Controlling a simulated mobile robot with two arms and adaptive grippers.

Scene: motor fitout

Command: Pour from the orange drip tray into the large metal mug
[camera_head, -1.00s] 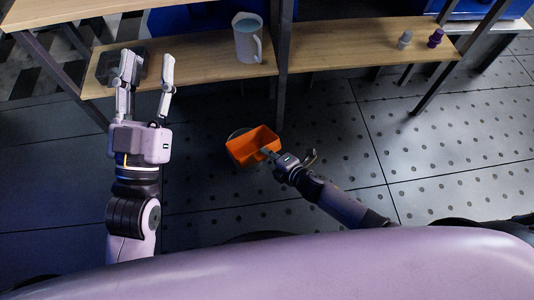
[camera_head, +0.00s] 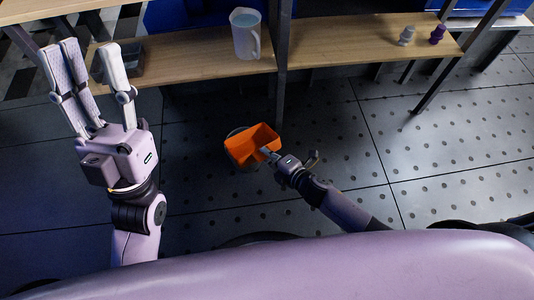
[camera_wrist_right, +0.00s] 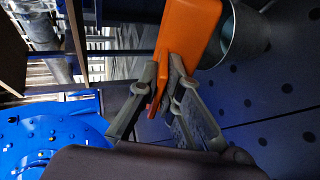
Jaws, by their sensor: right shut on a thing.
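The orange drip tray (camera_head: 254,142) hangs over the floor in the middle of the head view. My right gripper (camera_head: 267,151) is shut on its near right wall. In the right wrist view the gripper's fingers (camera_wrist_right: 164,78) pinch the edge of the tray (camera_wrist_right: 187,28), which looks tilted there. A grey metal vessel (camera_wrist_right: 246,38), seemingly the large metal mug, is right beside or behind the tray. In the head view only part of a thin rim shows behind the tray. My left gripper (camera_head: 92,72) is raised at the left, fingers spread and empty.
A shelf (camera_head: 200,58) along the back holds a pale pitcher (camera_head: 246,36) with bluish content and a dark clear container (camera_head: 128,62) partly behind my left fingers. A grey and a purple small item (camera_head: 437,35) stand at the right. The floor around is clear.

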